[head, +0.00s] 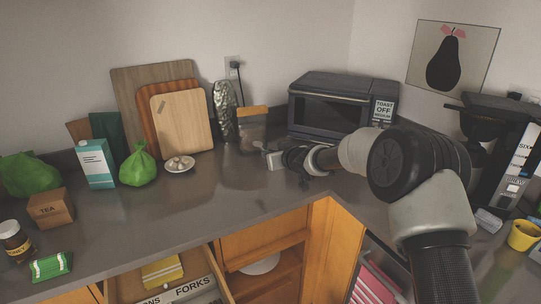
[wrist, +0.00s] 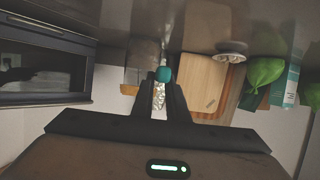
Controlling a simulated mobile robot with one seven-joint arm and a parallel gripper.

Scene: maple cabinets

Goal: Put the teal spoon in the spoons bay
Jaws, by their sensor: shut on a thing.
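My gripper (wrist: 164,88) is shut on the teal spoon (wrist: 163,74). Only a rounded teal end shows between the fingertips in the wrist view. In the head view my gripper (head: 268,156) is over the back of the counter, in front of the toaster oven, and the spoon cannot be made out there. The open drawer (head: 221,274) is at the bottom of the head view, well below and left of my gripper. A label ending in "ONS" (head: 149,300) shows beside a "FORKS" label (head: 190,289). The spoons bay's inside is mostly cut off.
A toaster oven (head: 335,103), a jar with a wooden lid (head: 252,124) and cutting boards (head: 182,121) stand at the back. A green bag (head: 138,166), a carton (head: 96,164) and a tea box (head: 51,208) are left. A folded yellow cloth (head: 162,272) lies in the drawer. The middle counter is clear.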

